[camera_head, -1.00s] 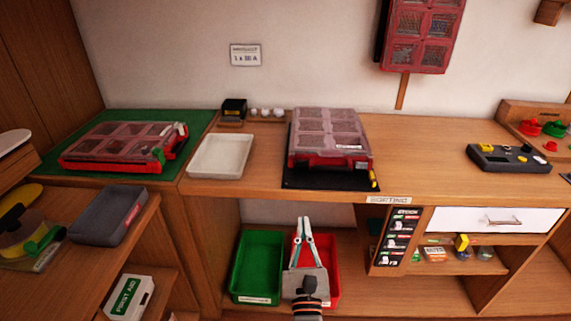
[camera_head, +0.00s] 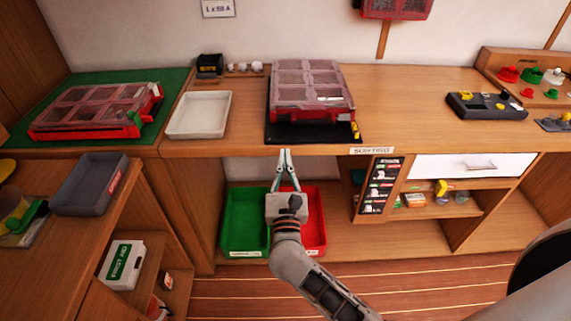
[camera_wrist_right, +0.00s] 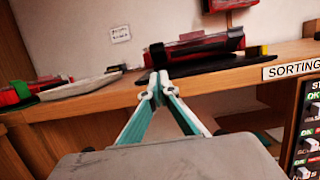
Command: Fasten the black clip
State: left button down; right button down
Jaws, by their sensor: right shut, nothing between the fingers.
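A red case with a clear compartment lid (camera_head: 312,84) lies on a black mat (camera_head: 310,134) at the front of the table. A dark upright piece at its front left, seen in the right wrist view, looks like the black clip (camera_wrist_right: 158,54); whether it is open is unclear. A yellow clip (camera_head: 355,130) is at the front right corner. My right gripper (camera_head: 285,153) is shut and empty, with its fingertips pointing up at the table's front edge below the case. The fingertips (camera_wrist_right: 160,76) appear just below the black clip in the wrist view. My left gripper is out of view.
A second red case (camera_head: 95,110) lies on a green mat (camera_head: 165,135) at left. A white tray (camera_head: 199,115) stands between the cases. Green (camera_head: 244,222) and red (camera_head: 316,222) bins sit on the shelf below. The tabletop right of the case is clear up to a dark device (camera_head: 486,105).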

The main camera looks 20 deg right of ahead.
aim_at(285, 142)
jog(key=x, duration=0.5)
jog(key=shift+w+r+p, duration=0.15)
jog(key=shift+w+p, duration=0.05)
jog(key=shift+p, duration=0.1)
jog(key=shift+w+d+r+p, duration=0.1)
jog(key=shift+w+r+p, duration=0.2)
jog(key=shift+r, duration=0.2)
jog(key=shift+w+d+r+p, duration=0.1)
jog(key=shift+w+r+p, duration=0.15)
jog(key=shift+r, duration=0.3)
jog(key=shift+w+d+r, duration=0.15)
jog(key=shift+w+r, duration=0.2)
jog(key=shift+r, duration=0.2)
jog(key=shift+w+r+p, duration=0.15)
jog(key=shift+r+p, duration=0.15)
jog(key=shift+r, duration=0.25)
jog(key=shift+w+r, duration=0.15)
jog(key=shift+r, duration=0.15)
jog(key=shift+w+d+r, duration=0.15)
jog(key=shift+w+r, duration=0.25)
jog(key=shift+r, duration=0.25)
jog(key=shift+w+d+r+b, duration=0.15)
jog(key=shift+w+r, duration=0.3)
jog(key=shift+w, duration=0.15)
jog(key=shift+w+d+r+b, duration=0.2)
jog(key=shift+w+r, duration=0.25)
jog(key=shift+w, duration=0.2)
